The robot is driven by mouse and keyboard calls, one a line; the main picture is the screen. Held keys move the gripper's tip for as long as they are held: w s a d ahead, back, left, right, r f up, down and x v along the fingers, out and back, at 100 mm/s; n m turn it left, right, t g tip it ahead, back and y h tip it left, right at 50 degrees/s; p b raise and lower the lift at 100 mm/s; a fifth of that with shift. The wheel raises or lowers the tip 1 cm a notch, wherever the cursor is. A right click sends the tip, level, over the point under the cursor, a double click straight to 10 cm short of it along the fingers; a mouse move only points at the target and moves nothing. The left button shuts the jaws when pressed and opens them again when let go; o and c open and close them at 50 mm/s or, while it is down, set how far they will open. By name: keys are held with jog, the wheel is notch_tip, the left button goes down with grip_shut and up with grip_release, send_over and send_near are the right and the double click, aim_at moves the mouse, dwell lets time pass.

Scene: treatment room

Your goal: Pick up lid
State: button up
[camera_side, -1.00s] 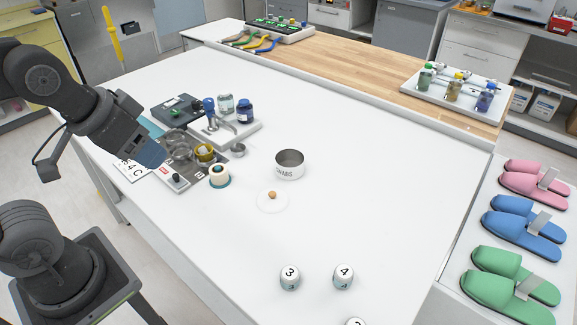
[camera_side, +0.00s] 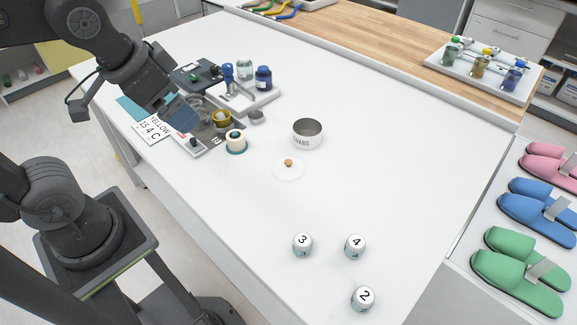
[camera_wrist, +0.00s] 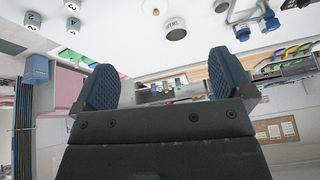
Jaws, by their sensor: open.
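The lid (camera_side: 289,173) is a thin white disc with a small round wooden knob. It lies flat on the white table in front of the white bowl marked SWABS (camera_side: 307,138). My gripper (camera_side: 182,115) is to the left of the lid in the side view, over the cluttered mat, and apart from the lid. In the wrist view the two dark blue fingers of my gripper (camera_wrist: 164,68) stand wide apart with nothing between them. The lid's knob (camera_wrist: 156,11) shows small at the top edge there, near the bowl (camera_wrist: 175,30).
Numbered white jars (camera_side: 303,243) stand at the front. A tray of spray bottles (camera_side: 480,72) and slippers (camera_side: 525,215) are at the right. Table around the lid is clear.

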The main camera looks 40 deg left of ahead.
jog(key=w+d+f+m+g, duration=0.1)
jog(key=w+m+g, duration=0.1)
jog(key=w+m, duration=0.55)
jog(key=m+g+y, duration=0.1)
jog(key=m+g, duration=0.2)
jog(key=m, duration=1.1)
send_over(288, 161)
jog(key=shift+n, duration=0.25)
jog(key=f, duration=2)
jog(key=shift+s+d+f, duration=0.2)
jog(key=shift+d+f, duration=0.05)
jog(key=shift+f, duration=0.15)
jog(key=shift+w+a+f, duration=0.1)
jog(key=shift+w+f, duration=0.05)
jog(key=shift+f, duration=1.4)
jog(key=shift+w+a+f, duration=0.1)
jog(key=shift+f, duration=1.4)
jog(key=c, duration=1.1)
jog(key=shift+c, duration=0.2)
